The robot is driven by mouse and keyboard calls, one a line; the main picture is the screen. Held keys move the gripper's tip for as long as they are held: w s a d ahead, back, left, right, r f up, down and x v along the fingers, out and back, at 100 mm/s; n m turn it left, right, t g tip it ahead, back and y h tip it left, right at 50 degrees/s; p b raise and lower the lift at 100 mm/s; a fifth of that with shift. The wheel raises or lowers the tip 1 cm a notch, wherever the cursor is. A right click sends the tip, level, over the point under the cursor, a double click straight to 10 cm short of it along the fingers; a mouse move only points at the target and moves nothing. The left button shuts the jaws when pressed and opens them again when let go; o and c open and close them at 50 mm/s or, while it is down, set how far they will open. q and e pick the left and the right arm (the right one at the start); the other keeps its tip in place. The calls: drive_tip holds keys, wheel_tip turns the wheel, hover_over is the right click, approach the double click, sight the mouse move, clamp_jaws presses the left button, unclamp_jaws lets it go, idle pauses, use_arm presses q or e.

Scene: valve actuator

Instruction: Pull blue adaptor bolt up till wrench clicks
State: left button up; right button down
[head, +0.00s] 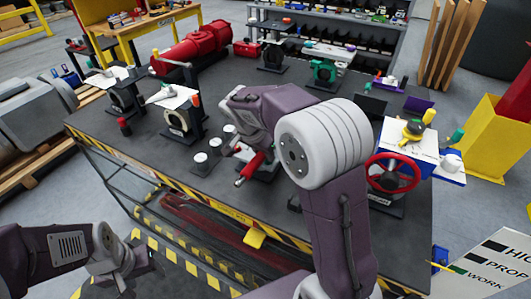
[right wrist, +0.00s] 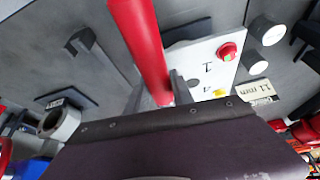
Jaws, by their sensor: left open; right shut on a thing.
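My right gripper (right wrist: 160,92) is shut on a red bar, which looks like the wrench handle (right wrist: 142,40). In the head view the red handle (head: 250,167) slopes down toward the table's front edge and ends in a grey tip. My right arm hides most of the gripper and whatever the handle joins. I cannot make out a blue adaptor bolt in either view. A white plate (right wrist: 205,68) with a red knob lies just behind the handle in the right wrist view. My left gripper (head: 138,268) is open and empty, low at the left, off the table.
The dark table (head: 150,150) holds several valve stations. A red handwheel (head: 392,172) stands right of my right arm. White-topped cylinders (head: 201,157) stand left of the handle. A red cylinder (head: 195,50) lies at the back.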

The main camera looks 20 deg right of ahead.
drive_tip(key=shift+w+a+r+m, duration=0.2)
drive_tip(key=shift+w+m, duration=0.2)
drive_tip(key=shift+m, duration=0.1)
drive_tip(key=shift+w+a+f+m+p, duration=0.1)
drive_tip(key=shift+w+a+m+p, duration=0.25)
drive_tip(key=shift+w+p, duration=0.15)
drive_tip(key=shift+w+a+m+g+h+p, duration=0.35)
drive_tip(key=shift+w+m+g+p, duration=0.15)
drive_tip(key=shift+w+m+p, duration=0.4)
drive_tip(key=shift+s+f, duration=0.1)
drive_tip(key=shift+n, duration=0.25)
